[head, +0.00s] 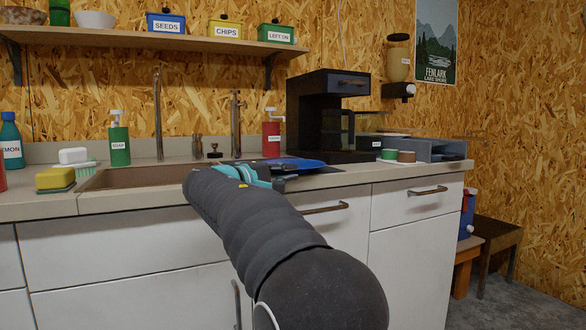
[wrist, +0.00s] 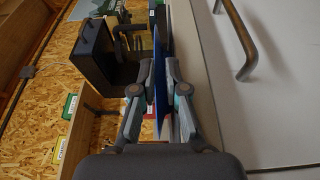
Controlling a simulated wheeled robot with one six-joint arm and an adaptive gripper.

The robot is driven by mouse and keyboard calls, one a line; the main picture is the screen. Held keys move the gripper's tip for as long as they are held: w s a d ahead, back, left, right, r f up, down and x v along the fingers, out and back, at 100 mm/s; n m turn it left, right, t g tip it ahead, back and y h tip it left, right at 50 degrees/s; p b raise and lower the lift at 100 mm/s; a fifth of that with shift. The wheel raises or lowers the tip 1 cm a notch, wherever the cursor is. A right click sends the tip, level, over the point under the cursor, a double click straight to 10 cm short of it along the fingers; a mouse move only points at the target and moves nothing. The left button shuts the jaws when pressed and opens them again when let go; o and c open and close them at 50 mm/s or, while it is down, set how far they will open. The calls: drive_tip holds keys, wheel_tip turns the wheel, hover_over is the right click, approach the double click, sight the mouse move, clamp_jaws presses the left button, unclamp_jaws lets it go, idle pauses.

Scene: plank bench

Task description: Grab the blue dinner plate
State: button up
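The blue dinner plate (head: 305,164) is at the front edge of the counter, right of the sink, in the head view. It looks close to flat, and its left part is hidden by my gripper. My gripper (head: 268,174) reaches it from the front, at the counter edge. In the wrist view the plate shows edge-on as a thin blue strip (wrist: 161,45). Its rim runs between the two fingers of my gripper (wrist: 160,72), which are drawn in close on either side of it. I cannot tell whether the plate is clear of the counter.
A black coffee machine (head: 322,112) stands behind the plate. A red bottle (head: 271,139) and a tap (head: 236,125) are behind it to the left. The sink (head: 140,177) lies left. A grey tray (head: 432,149) and small cups are right. Cabinet handles (head: 325,209) stick out below.

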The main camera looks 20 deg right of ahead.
drive_tip(key=x, duration=0.3)
drive_tip(key=shift+s+a, duration=0.1)
clamp_jaws()
drive_tip(key=shift+r, duration=0.1)
